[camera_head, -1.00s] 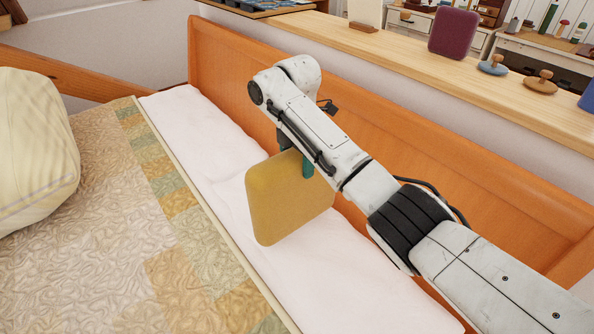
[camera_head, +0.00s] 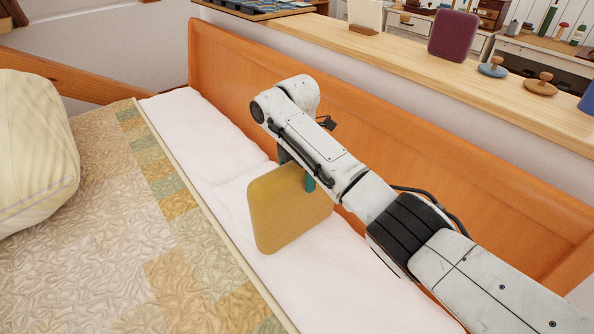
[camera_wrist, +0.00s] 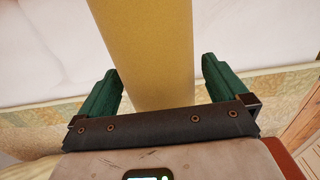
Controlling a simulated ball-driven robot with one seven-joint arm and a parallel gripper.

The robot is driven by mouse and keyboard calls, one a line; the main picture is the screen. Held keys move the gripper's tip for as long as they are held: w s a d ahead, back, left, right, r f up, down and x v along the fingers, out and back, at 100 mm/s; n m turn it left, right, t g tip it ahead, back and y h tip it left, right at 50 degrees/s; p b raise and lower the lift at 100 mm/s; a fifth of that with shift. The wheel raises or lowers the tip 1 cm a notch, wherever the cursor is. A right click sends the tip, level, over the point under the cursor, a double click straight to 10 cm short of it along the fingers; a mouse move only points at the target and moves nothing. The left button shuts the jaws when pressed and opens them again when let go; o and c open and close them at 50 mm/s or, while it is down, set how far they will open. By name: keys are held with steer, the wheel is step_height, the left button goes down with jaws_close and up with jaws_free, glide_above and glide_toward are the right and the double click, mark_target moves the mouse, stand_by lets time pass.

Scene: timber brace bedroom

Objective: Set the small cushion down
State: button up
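The small cushion (camera_head: 288,212) is a mustard-yellow rounded square, held on edge above the white bedding, roughly upright. In the wrist view the cushion (camera_wrist: 146,50) runs between the two green fingers of my gripper (camera_wrist: 160,75), close to both. Whether its lower edge touches the bedding cannot be told.
White bedding (camera_head: 205,135) lies along the orange wooden bed board (camera_head: 400,165). A patterned quilt (camera_head: 110,240) and a large cream pillow (camera_head: 35,150) are at left. A ledge (camera_head: 480,95) behind the board holds a maroon block (camera_head: 453,35) and knobbed discs (camera_head: 540,85).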

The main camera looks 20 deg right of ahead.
steer(key=shift+r, duration=0.15)
step_height(320, 180, up, 12)
steer(key=shift+r+p, duration=0.1)
steer(key=shift+p, duration=0.8)
